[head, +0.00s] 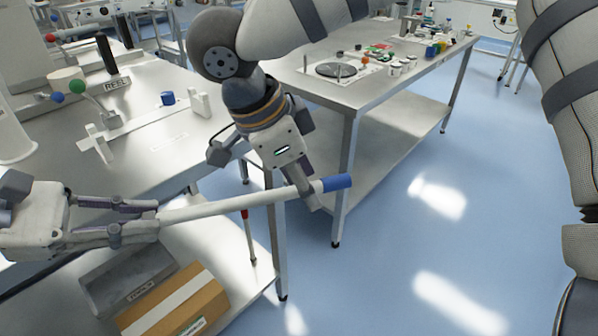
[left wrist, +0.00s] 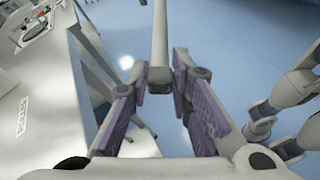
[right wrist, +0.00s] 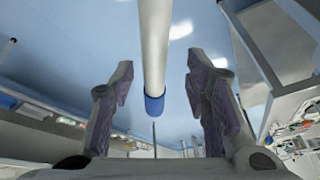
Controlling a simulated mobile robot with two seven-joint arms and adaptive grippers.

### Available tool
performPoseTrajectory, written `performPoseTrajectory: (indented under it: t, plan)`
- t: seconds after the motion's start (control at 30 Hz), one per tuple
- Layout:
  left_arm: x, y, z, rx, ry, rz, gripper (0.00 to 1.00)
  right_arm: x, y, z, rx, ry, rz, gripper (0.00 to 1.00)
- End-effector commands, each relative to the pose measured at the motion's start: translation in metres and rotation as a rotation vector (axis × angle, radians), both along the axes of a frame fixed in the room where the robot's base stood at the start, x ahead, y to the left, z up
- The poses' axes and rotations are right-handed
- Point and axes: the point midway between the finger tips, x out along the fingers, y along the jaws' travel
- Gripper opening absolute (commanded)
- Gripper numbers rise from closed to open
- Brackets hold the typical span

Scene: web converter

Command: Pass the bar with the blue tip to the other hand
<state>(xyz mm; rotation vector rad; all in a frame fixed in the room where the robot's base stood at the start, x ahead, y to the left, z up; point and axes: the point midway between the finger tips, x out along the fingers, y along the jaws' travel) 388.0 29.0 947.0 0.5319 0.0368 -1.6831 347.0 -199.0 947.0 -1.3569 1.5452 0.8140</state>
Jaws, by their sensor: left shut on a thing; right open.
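The white bar (head: 235,207) is held nearly level in the head view, with its blue tip (head: 337,183) at the right end. My left gripper (head: 150,222) is shut on the bar's other end. In the left wrist view the bar (left wrist: 160,35) points straight away from the finger pads. My right gripper (right wrist: 160,82) is open near the blue-tip end. In the right wrist view the bar (right wrist: 154,45) comes in from the top and its blue tip (right wrist: 154,105) shows between the two spread fingers, with a gap on each side. Touching is not visible.
Another metal table (head: 385,75) with small parts stands behind. The blue floor at right is clear.

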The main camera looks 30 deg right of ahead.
Motion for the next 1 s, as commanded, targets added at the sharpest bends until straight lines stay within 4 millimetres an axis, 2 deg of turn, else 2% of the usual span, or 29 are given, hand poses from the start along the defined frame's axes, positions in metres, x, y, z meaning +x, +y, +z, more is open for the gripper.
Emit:
performPoseTrajectory:
  t: [0.07, 0.23, 0.27, 0.33, 0.37, 0.47, 0.77, 0.87, 1.0]
  plan:
    - [0.0, 0.0, 0.001, -0.001, 0.0, 0.0, 0.0, 0.0, 0.0, 0.0, 0.0, 0.0, 0.0, 0.41]
    - [0.0, 0.0, 0.0, -0.001, 0.0, 0.0, 0.0, 0.0, 0.0, 0.0, 0.0, 0.0, 0.0, 0.02]
    - [0.0, 0.0, 0.001, -0.001, 0.0, 0.0, 0.0, 0.0, 0.0, 0.0, 0.0, 0.0, 0.0, 0.0]
    - [0.0, 0.0, 0.0, -0.001, 0.0, 0.0, 0.0, 0.0, 0.0, 0.0, 0.0, -0.001, 0.0, 0.0]
    - [0.0, 0.0, 0.0, -0.001, 0.0, -0.002, 0.22, 0.0, 0.0, 0.001, 0.0, -0.001, -0.001, 0.0]
    - [0.0, 0.0, 0.0, -0.001, 0.001, -0.001, 0.43, 0.0, 0.0, 0.001, 0.0, -0.001, -0.001, 0.0]
    - [0.0, 0.002, 0.001, 0.0, -0.001, 0.0, 0.43, 0.0, 0.0, 0.001, 0.0, -0.001, 0.0, 0.0]
    - [0.002, 0.014, 0.006, 0.001, -0.003, 0.002, 0.43, 0.0, 0.0, 0.001, 0.0, -0.001, 0.0, 0.0]
    - [0.006, 0.05, 0.021, 0.0, -0.004, 0.005, 0.43, 0.0, 0.0, 0.001, 0.0, -0.001, 0.0, 0.0]
